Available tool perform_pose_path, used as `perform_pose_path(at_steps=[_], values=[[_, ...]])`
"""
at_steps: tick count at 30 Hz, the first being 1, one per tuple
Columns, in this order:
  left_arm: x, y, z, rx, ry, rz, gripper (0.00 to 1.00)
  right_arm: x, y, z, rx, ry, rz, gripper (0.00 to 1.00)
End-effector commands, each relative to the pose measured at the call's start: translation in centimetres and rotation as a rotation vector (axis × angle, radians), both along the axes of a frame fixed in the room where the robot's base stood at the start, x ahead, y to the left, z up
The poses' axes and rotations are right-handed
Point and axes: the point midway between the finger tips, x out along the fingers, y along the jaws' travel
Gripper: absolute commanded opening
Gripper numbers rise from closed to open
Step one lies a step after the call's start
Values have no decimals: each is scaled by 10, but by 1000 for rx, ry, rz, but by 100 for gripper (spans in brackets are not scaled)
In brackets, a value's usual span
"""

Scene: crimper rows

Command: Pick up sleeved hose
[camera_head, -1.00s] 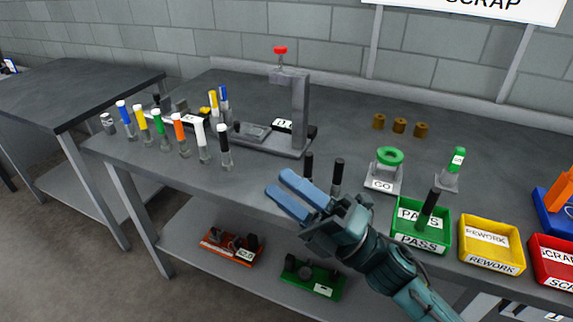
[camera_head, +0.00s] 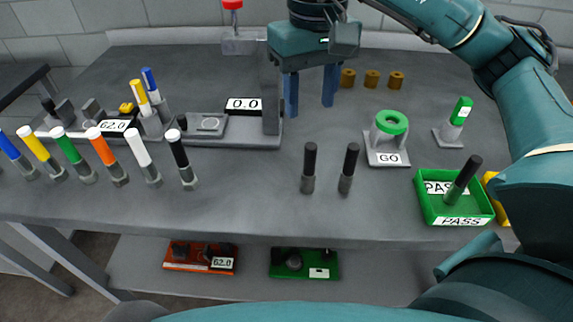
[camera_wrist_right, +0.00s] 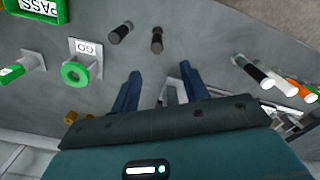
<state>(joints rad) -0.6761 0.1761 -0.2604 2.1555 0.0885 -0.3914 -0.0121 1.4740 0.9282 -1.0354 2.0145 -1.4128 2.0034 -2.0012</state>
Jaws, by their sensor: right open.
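Two short black hoses with grey sleeves at their lower ends stand upright near the front middle of the bench: the left hose (camera_head: 309,168) and the right hose (camera_head: 348,168). They also show in the right wrist view, one (camera_wrist_right: 121,32) beside the other (camera_wrist_right: 157,40), beyond my fingertips. My right gripper (camera_head: 310,108) is open and empty, fingers pointing down, over the bench behind the hoses and beside the press. It also shows open in the right wrist view (camera_wrist_right: 160,74). A similar dark hose (camera_head: 462,180) leans in the green PASS tray (camera_head: 481,219). My left gripper is not in view.
The grey press (camera_head: 271,103) stands close left of my gripper. A GO gauge (camera_head: 387,158) with a green ring stands to the right, with several brown rings (camera_head: 372,79) behind. A row of coloured-top hoses, including a white one (camera_head: 143,155), lines the left front.

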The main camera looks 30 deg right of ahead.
Motion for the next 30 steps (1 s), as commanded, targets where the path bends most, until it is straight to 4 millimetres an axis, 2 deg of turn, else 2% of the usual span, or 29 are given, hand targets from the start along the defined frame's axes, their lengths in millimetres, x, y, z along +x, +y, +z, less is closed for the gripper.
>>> perform_pose_path(at_steps=[10,20,27,30], values=[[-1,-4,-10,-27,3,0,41,-1,-3,-57,-11,2,5,45],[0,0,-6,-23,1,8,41,-2,-2,-85,-9,-1,3,45],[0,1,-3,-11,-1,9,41,-5,-3,-120,-8,0,3,45],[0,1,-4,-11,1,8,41,-5,-3,-128,-9,-2,3,45]])
